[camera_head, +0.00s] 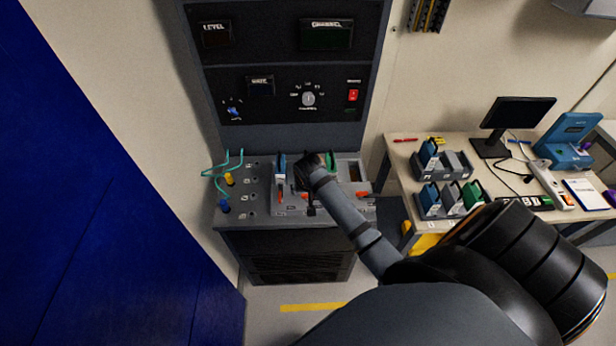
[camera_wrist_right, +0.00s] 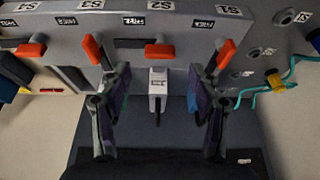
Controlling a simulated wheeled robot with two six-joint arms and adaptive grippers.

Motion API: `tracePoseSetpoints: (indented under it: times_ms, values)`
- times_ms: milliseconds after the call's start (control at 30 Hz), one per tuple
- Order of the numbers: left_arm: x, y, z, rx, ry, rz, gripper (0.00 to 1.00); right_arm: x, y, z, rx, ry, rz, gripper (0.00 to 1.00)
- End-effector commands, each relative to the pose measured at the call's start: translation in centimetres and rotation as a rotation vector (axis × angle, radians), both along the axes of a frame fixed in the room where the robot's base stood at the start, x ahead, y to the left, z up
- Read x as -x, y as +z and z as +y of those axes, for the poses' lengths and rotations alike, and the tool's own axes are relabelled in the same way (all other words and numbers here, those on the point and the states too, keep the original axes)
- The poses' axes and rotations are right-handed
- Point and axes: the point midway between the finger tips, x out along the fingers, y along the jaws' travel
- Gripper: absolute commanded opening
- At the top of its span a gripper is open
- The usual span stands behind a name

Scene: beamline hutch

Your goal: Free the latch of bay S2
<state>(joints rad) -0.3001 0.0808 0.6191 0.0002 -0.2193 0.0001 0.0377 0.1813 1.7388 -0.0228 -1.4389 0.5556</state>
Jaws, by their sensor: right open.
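In the right wrist view the bay panel appears upside down. The S2 label (camera_wrist_right: 160,5) is at the top middle, above an orange-red lever (camera_wrist_right: 158,43) lying crosswise. A pale grey block (camera_wrist_right: 157,78) with a dark stem sits just below that lever. My right gripper (camera_wrist_right: 160,88) is open, one finger on each side of the pale block, with visible gaps. In the head view my right gripper (camera_head: 310,172) is over the bench console (camera_head: 262,205) and hides the S2 area. Whether the fingers touch anything is unclear. My left gripper is out of view.
Levers of S3 (camera_wrist_right: 92,47) and S1 (camera_wrist_right: 225,52) stand close outside the fingers. A blue module (camera_head: 280,167) and a green module (camera_head: 330,161) flank the gripper. Teal cables (camera_head: 222,172) lie at the console's left. A side table (camera_head: 400,152) holds racks of modules.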

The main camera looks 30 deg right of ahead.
Motion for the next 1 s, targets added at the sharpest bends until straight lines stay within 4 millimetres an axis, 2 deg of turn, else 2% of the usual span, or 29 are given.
tracePoseSetpoints:
  times_ms: [33, 200, 333, 500, 933, 1000]
  values:
    - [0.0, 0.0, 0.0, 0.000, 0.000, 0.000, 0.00, 0.4, 1.3, 0.3, 0.000, 0.001, -0.004, 0.62]
    - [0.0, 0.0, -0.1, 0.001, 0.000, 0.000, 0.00, 1.6, 4.7, 1.0, 0.000, 0.001, -0.004, 0.62]
    - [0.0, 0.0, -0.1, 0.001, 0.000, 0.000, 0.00, 2.2, 6.3, 1.3, 0.000, 0.000, -0.001, 0.62]
    - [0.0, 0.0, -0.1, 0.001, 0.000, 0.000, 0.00, 2.5, 6.9, 1.4, 0.000, 0.000, 0.000, 0.62]
    - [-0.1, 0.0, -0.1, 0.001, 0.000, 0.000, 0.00, 2.5, 6.8, 1.4, 0.000, 0.000, 0.000, 0.62]
    - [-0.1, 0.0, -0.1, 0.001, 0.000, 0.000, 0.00, 3.0, 6.6, 1.6, 0.001, 0.016, 0.004, 0.62]
